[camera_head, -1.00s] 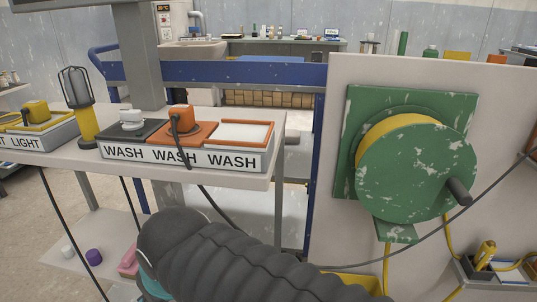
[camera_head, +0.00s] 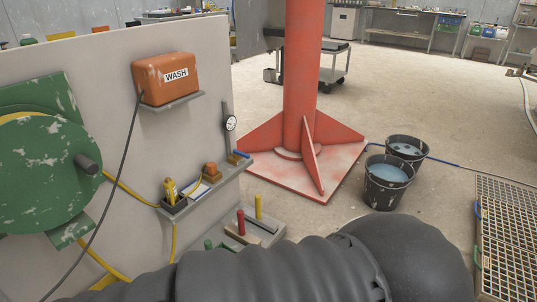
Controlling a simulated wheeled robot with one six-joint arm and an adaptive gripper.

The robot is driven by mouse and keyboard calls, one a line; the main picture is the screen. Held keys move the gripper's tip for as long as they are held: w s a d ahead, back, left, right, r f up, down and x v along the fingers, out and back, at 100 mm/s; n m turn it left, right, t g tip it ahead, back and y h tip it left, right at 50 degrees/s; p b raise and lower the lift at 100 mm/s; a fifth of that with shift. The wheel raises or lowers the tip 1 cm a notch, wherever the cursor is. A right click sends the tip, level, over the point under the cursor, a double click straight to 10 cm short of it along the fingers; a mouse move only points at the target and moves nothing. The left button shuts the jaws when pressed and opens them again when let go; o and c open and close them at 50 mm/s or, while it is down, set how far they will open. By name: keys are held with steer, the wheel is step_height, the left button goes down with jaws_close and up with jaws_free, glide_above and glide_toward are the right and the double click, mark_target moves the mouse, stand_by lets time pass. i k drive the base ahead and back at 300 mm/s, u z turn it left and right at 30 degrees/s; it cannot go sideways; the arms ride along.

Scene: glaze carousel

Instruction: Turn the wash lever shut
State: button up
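An orange box marked WASH (camera_head: 166,78) sits on a small shelf on the pale panel, with a dark cable running down from it. Low beside the panel is a grey block with upright handles: a red handle (camera_head: 241,222), a yellow handle (camera_head: 258,206) and a green one (camera_head: 209,244) partly hidden behind my arm. I can read no label on these handles, so I cannot tell whether one is the wash lever. My dark ribbed arm crosses the bottom of the view. My gripper is out of view.
A green reel (camera_head: 45,165) with a crank knob is on the panel at left. A small ledge (camera_head: 205,190) holds a yellow tool and an orange piece. A red column (camera_head: 302,75), two buckets of liquid (camera_head: 388,183) and a floor grating (camera_head: 505,235) stand right.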

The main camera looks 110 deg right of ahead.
mark_target(236, 153)
steer(key=z, duration=0.5)
steer(key=k, duration=0.55)
steer(key=z, duration=2.7)
steer(key=k, duration=0.35)
steer(key=z, duration=0.55)
steer(key=i, duration=1.4)
steer(key=u, duration=0.35)
